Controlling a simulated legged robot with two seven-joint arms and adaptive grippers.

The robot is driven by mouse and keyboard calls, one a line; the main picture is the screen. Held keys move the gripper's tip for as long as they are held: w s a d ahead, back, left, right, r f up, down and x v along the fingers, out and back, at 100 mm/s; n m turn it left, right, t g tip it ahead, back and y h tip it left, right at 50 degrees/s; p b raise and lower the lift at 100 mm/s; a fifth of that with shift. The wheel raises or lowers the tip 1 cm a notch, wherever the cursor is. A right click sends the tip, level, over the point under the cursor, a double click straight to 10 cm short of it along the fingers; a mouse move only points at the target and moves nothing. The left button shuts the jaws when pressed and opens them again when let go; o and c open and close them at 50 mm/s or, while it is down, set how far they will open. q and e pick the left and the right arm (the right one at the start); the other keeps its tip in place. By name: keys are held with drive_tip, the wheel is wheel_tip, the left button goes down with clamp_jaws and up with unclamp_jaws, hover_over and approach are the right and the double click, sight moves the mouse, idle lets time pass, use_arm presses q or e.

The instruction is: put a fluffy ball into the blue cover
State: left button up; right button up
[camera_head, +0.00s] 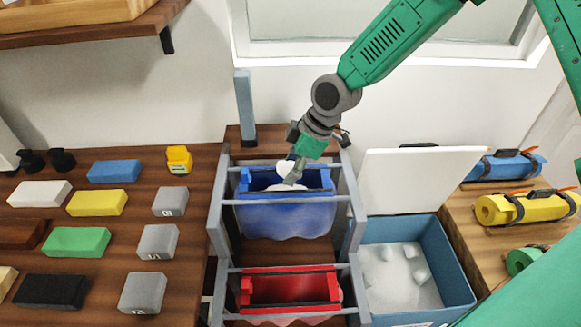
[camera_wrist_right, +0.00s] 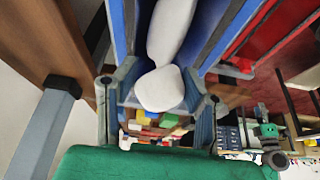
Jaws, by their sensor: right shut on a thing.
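The blue cover (camera_head: 285,216) hangs open in the upper part of a grey rack; its blue sides also show in the wrist view (camera_wrist_right: 231,35). My right gripper (camera_head: 294,174) points down at the cover's mouth. It is shut on a white fluffy ball (camera_head: 285,168), which shows between the fingers in the wrist view (camera_wrist_right: 160,88). Another white piece (camera_wrist_right: 172,28) lies inside the cover, beyond the held ball. Whether the two touch, I cannot tell. More white balls (camera_head: 411,250) lie in a blue bin (camera_head: 374,287) to the right. My left gripper is out of view.
A red cover (camera_head: 290,290) hangs in front of the blue one. The grey rack posts (camera_head: 219,205) stand close on both sides. The bin's white lid (camera_head: 408,178) stands raised. Coloured blocks (camera_head: 97,203) cover the left counter; rolls (camera_head: 530,207) lie at right.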

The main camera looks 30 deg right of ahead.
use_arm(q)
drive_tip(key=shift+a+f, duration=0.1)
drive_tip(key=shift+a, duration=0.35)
use_arm(e)
drive_tip(key=shift+a+r, duration=0.1)
drive_tip(key=shift+a, duration=0.4)
drive_tip(key=shift+d, duration=0.1)
drive_tip(key=shift+d+f, duration=0.2)
drive_tip(key=shift+d, duration=0.3)
drive_tip(key=o, duration=0.8)
drive_tip(key=shift+a, duration=0.2)
drive_tip(key=shift+c, duration=0.2)
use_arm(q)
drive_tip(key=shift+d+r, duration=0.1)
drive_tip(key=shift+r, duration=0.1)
use_arm(e)
drive_tip(key=o, duration=0.6)
drive_tip(key=shift+c, duration=0.2)
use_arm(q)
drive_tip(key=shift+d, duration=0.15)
use_arm(e)
drive_tip(key=shift+d, duration=0.15)
use_arm(q)
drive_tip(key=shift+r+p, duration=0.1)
drive_tip(key=shift+p, duration=0.2)
